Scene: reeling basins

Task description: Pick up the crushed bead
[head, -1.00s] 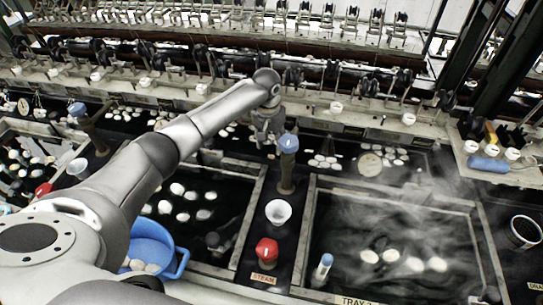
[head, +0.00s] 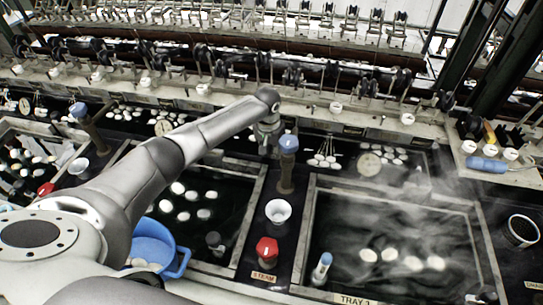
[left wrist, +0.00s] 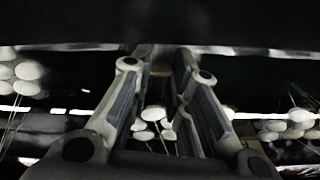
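I cannot single out a crushed bead for certain. A small dull brownish spot (left wrist: 160,70) shows between the finger ends in the left wrist view; it is too dark to name. My left gripper (head: 266,143) points down over the dark strip behind the basins, just left of the blue-topped post (head: 288,145). In the left wrist view my left gripper (left wrist: 163,72) has its fingers apart, with a gap between them. Small white ovals (left wrist: 153,113) show in that gap, beyond the fingers. I see nothing clearly held. My right gripper is in neither view.
A steaming basin (head: 308,240) holds white cocoons (head: 391,255). The middle basin also holds cocoons (head: 182,216). A blue bowl (head: 150,245), white cup (head: 278,211), red knob (head: 267,250) and blue-capped bottle (head: 321,268) stand nearby. The reeling machine's ledge (head: 300,100) runs behind.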

